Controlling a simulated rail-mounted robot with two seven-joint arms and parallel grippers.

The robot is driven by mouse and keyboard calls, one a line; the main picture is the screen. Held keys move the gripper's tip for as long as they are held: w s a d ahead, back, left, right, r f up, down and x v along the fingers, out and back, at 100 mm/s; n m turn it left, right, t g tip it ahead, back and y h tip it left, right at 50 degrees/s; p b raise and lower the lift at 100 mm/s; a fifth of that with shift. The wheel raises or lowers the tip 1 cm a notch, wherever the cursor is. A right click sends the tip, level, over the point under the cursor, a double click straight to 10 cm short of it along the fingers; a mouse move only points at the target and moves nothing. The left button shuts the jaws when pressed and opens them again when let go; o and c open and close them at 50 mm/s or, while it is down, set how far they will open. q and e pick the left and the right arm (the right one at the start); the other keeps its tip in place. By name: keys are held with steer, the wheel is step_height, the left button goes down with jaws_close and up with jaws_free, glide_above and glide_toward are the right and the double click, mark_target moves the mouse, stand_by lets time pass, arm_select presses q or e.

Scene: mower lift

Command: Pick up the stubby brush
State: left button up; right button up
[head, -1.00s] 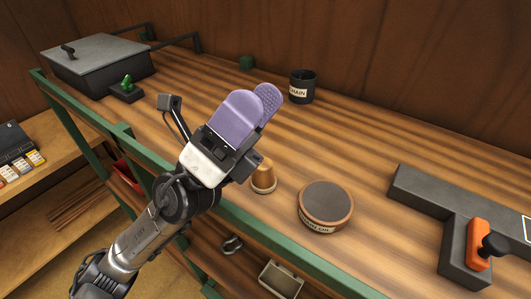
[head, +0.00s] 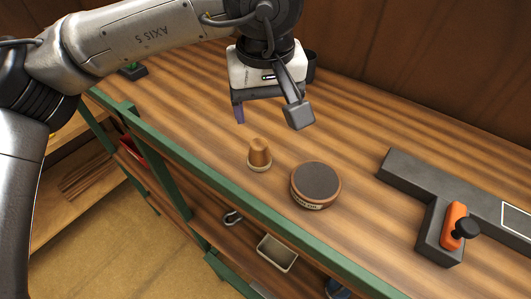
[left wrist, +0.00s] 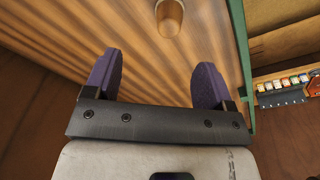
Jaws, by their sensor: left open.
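The stubby brush (head: 259,153) stands upright on the wooden bench, an orange-brown knob on a pale round base. It also shows in the left wrist view (left wrist: 170,17) at the top edge, partly cut off, beyond the fingertips and between their lines. My left gripper (head: 261,116) points down above the bench, a little behind the brush and apart from it. Its two purple fingers are spread wide with nothing between them in the left wrist view (left wrist: 158,62). In the head view one finger shows and the other is hidden. My right gripper is not in view.
A round dark-topped tin (head: 316,184) stands close to the right of the brush. A grey block with an orange handle (head: 453,226) lies farther right. A green rail (head: 190,160) runs along the bench's front edge. A dark cup (head: 311,67) is partly hidden behind my gripper.

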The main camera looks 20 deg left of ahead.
mark_target(259, 143)
arm_select(q)
steer(key=f, duration=0.2)
steer(key=a+f+p, duration=0.1)
steer(key=f, duration=0.2)
steer(key=w+f, duration=0.1)
steer(key=f, duration=0.1)
steer(key=shift+a+f+p, duration=0.25)
steer(key=shift+f+p, duration=0.1)
steer(key=shift+p, duration=0.05)
steer(key=shift+w+a+f+p, duration=0.2)
steer(key=shift+f+p, duration=0.4)
steer(key=shift+f, duration=0.35)
steer(key=shift+w+a+f+p, duration=0.15)
steer(key=shift+f+p, duration=0.45)
steer(key=shift+f, duration=1.15)
steer(key=c, duration=1)
steer(key=shift+o, duration=0.2)
steer(key=shift+r, duration=0.1)
